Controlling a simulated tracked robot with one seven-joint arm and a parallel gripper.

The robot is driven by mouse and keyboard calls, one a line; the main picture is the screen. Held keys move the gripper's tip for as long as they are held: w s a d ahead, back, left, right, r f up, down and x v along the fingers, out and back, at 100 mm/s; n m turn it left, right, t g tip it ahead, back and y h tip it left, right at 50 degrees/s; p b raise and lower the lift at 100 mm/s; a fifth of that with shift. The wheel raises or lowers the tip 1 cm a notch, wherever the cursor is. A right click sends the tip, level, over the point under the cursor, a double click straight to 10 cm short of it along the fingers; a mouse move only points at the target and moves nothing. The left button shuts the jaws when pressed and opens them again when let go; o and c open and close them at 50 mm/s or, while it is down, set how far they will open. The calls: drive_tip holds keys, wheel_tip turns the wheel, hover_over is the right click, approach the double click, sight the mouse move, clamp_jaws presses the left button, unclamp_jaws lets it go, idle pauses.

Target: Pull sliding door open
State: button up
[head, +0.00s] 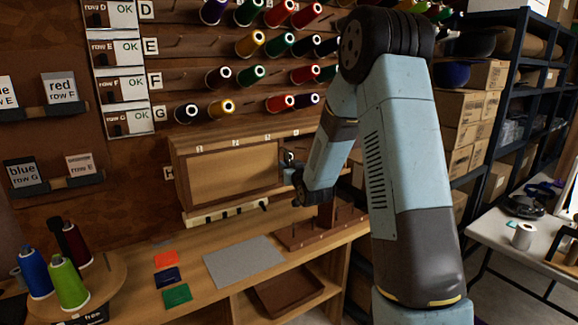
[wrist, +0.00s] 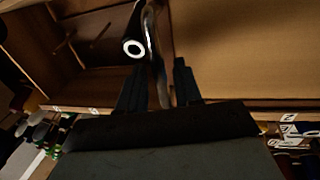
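The wooden sliding door (head: 234,174) is a light panel in the cabinet under the thread wall. In the wrist view the door (wrist: 245,55) fills the upper right. Beside its edge, part of the cabinet interior (wrist: 85,85) shows, with pegs and a dark spool (wrist: 134,47) with a white end. A thin metallic handle (wrist: 152,32) stands near the door edge. My gripper (head: 289,174) is at the door's right end in the head view. In the wrist view its two fingers (wrist: 160,68) are apart, one on each side of the handle; contact cannot be told.
A wooden bench (head: 225,292) below holds a grey mat (head: 243,262), coloured cards (head: 170,279) and a round tray (head: 112,270) with several spools. Spools on pegs (head: 250,43) fill the wall above the cabinet (head: 185,148). A shelf with boxes (head: 465,105) stands right.

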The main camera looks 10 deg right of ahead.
drive_tip(key=shift+w+a, duration=0.1)
drive_tip(key=shift+w, duration=0.65)
clamp_jaws()
